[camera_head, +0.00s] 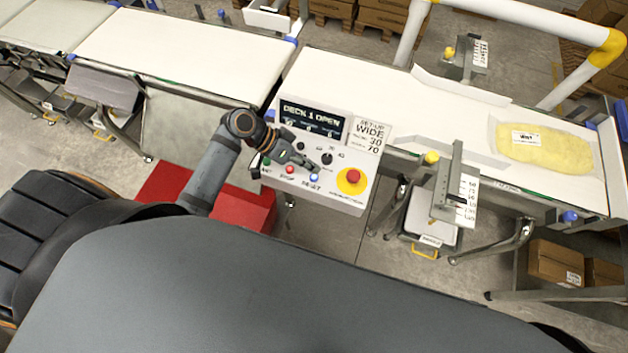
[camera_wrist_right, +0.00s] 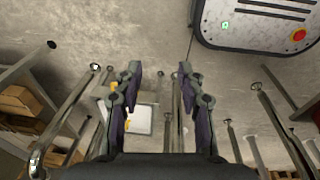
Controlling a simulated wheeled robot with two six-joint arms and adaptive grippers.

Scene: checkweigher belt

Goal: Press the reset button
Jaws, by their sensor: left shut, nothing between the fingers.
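The blue reset button (camera_head: 314,177) is on the lower front of the white control panel (camera_head: 335,203), above a RESET label. My left gripper (camera_head: 311,166) is shut and empty, with its tips over the panel just above the blue button in the head view. I cannot tell whether the tips touch it. My right gripper (camera_wrist_right: 159,78) is open and empty in the right wrist view, above the floor and away from the panel.
A red stop button (camera_head: 353,176) on a yellow plate sits right of the reset button. A smaller red button (camera_head: 290,169) and a black knob (camera_head: 327,158) are close by. The display (camera_head: 313,119) reads "DECK 1 OPEN". A yellow bag (camera_head: 545,150) lies on the right belt.

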